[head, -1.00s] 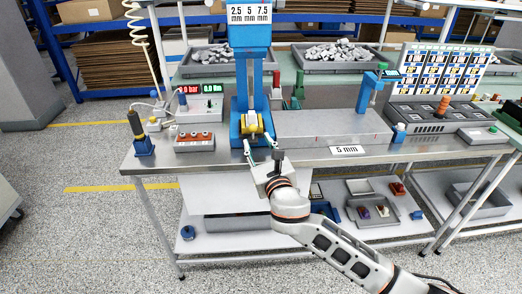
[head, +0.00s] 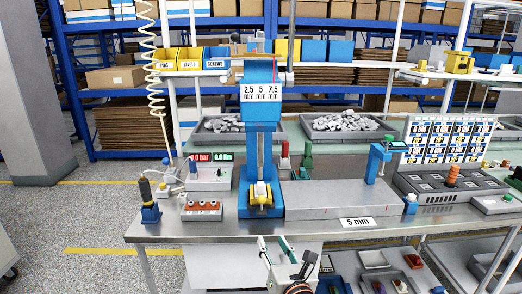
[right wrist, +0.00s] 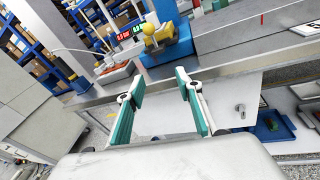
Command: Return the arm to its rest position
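My right gripper (head: 274,244) is at the front edge of the workbench (head: 330,231) in the head view, its two fingers apart with nothing between them. In the right wrist view, the teal-padded fingers (right wrist: 158,98) are clearly spread and empty. Ahead of them stands the blue press (head: 262,112) with a "2.5 5 7.5 mm" sign; a yellow part (head: 260,193) sits at its base. The yellow part also shows in the right wrist view (right wrist: 158,35), beyond the fingertips and apart from them. My left gripper is not in view.
On the bench left of the press are a box with red buttons (head: 201,210), a display unit (head: 209,178) and a dark-handled tool in a blue stand (head: 149,205). A grey plate (head: 340,199) lies right. Below is a shelf with trays (head: 388,280).

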